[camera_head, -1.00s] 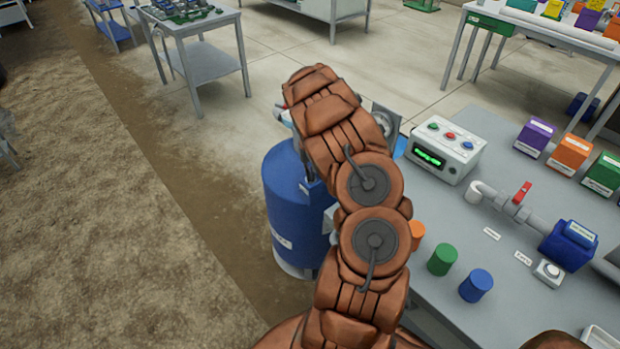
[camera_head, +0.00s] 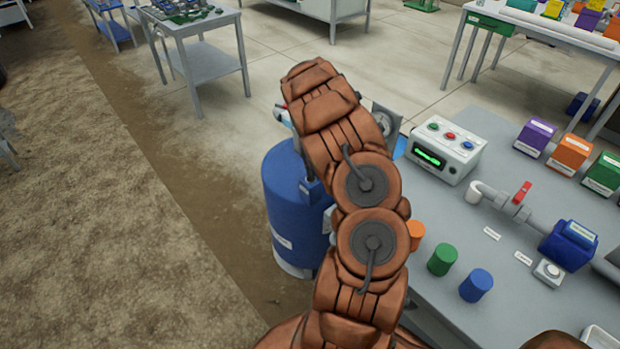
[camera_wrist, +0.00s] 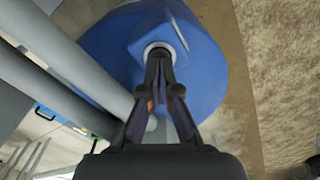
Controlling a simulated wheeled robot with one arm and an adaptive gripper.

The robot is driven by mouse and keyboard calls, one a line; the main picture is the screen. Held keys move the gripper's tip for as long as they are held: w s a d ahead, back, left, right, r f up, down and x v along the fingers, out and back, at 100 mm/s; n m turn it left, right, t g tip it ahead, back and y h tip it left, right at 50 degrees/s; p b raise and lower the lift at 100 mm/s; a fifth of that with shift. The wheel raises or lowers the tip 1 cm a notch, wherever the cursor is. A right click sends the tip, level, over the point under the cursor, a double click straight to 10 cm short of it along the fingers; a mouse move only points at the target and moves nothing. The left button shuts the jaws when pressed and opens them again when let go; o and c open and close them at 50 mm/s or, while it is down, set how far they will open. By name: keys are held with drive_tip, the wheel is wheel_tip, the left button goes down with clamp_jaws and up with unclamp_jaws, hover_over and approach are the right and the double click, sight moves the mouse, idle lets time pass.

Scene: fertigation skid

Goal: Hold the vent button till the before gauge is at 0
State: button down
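A blue tank (camera_head: 288,215) stands on the floor beside the bench, partly behind my arm. In the wrist view a blue rounded top (camera_wrist: 205,70) bears a pale round ring or cap (camera_wrist: 158,47). My gripper (camera_wrist: 159,58) points at this cap, its two fingertips close together at the near edge and nothing visible held. Whether they touch or press it cannot be told. A round-faced grey fitting (camera_head: 386,122) shows beside my arm; I cannot tell whether it is a gauge. No vent button or before gauge can be clearly identified, and my arm hides the gripper in the head view.
A control box (camera_head: 446,150) with coloured buttons and a green display stands on the grey bench (camera_head: 440,215). Green (camera_head: 442,260) and blue (camera_head: 476,285) cylinders stand near the front edge. Grey pipes (camera_wrist: 80,62) run close left of my gripper.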

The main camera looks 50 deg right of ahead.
drive_tip(key=shift+r, duration=2.7)
